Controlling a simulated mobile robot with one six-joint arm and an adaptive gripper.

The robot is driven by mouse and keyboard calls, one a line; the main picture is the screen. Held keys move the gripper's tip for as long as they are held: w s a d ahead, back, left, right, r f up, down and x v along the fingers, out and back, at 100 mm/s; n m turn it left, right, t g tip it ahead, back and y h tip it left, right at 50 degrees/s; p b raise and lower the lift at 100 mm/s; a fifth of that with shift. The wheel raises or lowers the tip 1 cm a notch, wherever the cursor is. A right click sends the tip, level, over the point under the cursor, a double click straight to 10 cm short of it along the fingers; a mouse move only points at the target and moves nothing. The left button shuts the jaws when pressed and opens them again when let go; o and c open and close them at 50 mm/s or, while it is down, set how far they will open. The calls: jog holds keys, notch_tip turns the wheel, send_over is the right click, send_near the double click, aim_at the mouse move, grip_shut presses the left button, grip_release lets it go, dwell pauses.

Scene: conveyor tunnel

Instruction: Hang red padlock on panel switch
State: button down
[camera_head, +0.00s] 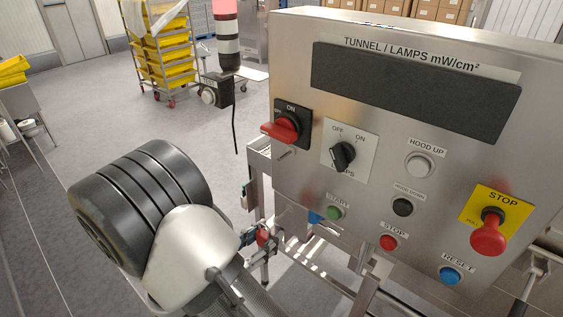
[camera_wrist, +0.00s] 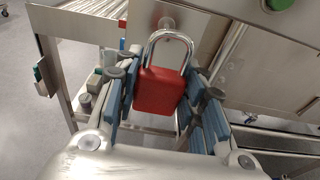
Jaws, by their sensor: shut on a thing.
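The red padlock (camera_wrist: 160,90) is held upright between the blue-padded fingers of my gripper (camera_wrist: 163,92) in the wrist view. Its silver shackle points up, and I cannot tell whether it is latched. In the head view the padlock (camera_head: 263,236) is small, with my gripper (camera_head: 258,240) shut on it below the panel's lower left corner. The red-handled panel switch (camera_head: 282,129) sits on a black plate at the panel's left edge, marked ON at the top. The padlock is below the switch and apart from it.
The steel control panel (camera_head: 365,95) carries a lamp selector (camera_head: 343,154), several push buttons and a red stop knob (camera_head: 487,236) on yellow. A stack light (camera_head: 229,45) and hanging black box (camera_head: 217,90) stand left of it. Conveyor framework lies below; open floor extends left.

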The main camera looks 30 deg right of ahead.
jog(key=p, duration=1.7)
send_near(293, 170)
jog(key=a+r, duration=0.1)
jog(key=a, duration=0.1)
jog(key=shift+r+b+x, duration=0.1)
jog(key=shift+b+x, duration=0.05)
jog(key=shift+x, duration=0.6)
jog(key=shift+r+b+x, duration=0.15)
jog(key=shift+x, duration=0.65)
jog(key=shift+d, duration=0.25)
jog(key=shift+r+x, duration=0.2)
jog(key=shift+x, duration=1.05)
jog(key=shift+r+x, duration=0.2)
jog(key=shift+x, duration=1.05)
jog(key=shift+w+d+r+b, duration=0.1)
jog(key=shift+d+r+b, duration=0.1)
jog(key=shift+b, duration=0.15)
jog(key=shift+f, duration=0.4)
jog(key=shift+s+d+f+b, duration=0.1)
jog(key=shift+s+f+b, duration=0.15)
jog(key=shift+f+b, duration=0.7)
